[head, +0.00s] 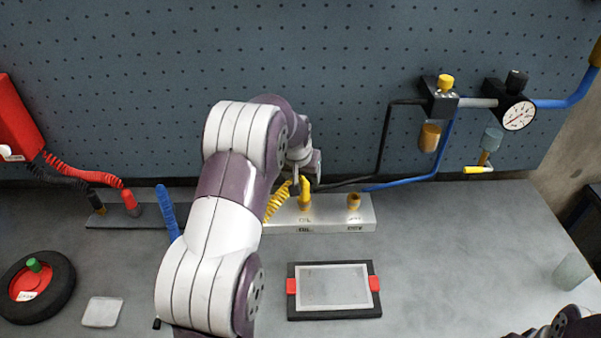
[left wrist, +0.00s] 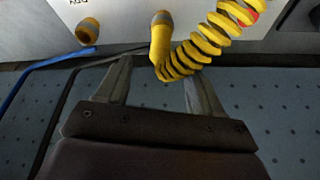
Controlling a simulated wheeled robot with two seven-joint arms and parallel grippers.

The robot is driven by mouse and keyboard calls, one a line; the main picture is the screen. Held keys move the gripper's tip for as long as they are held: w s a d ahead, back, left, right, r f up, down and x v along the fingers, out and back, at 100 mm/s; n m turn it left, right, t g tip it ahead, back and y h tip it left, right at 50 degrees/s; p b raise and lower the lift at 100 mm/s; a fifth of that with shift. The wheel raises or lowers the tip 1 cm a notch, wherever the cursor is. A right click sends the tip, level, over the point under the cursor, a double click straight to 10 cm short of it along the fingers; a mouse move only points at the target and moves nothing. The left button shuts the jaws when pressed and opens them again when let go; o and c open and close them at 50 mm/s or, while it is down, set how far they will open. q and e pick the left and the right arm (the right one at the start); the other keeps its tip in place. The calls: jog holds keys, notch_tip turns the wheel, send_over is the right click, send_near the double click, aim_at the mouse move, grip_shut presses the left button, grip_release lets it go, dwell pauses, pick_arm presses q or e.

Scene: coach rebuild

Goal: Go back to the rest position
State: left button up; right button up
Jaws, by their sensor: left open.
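My left arm (head: 235,200) reaches up through the middle of the head view, over the bench. Its gripper (head: 300,187) is by the yellow plug (head: 305,196) on the OIL side of the silver block (head: 335,212). In the left wrist view, the open fingers (left wrist: 157,68) stand apart on either side of the yellow plug's end (left wrist: 161,45). I cannot tell whether they touch it. A yellow coiled hose (left wrist: 200,45) runs from the plug. Part of my right arm (head: 562,322) shows at the bottom right corner; its jaws are not visible.
A pegboard wall (head: 330,60) with a gauge (head: 518,115) and hoses stands behind. A framed pad (head: 332,314) lies in front of the block. A black-and-red wheel (head: 58,290) and a clear square (head: 101,312) lie at left. The right bench (head: 480,250) is mostly clear.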

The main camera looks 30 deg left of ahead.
pick_arm(q)
jog(key=a+v, duration=0.1)
jog(key=v, duration=0.4)
jog(key=s+d+f+m+g, duration=0.1)
jog(key=s+d+f, duration=0.1)
jog(key=s+d, duration=0.6)
jog(key=s+d+f+m+g+h, duration=0.1)
jog(key=s+d+f+m+g, duration=0.1)
jog(key=s+d, duration=0.6)
jog(key=s+f, duration=0.1)
jog(key=s, duration=0.6)
jog(key=shift+d+b, duration=0.3)
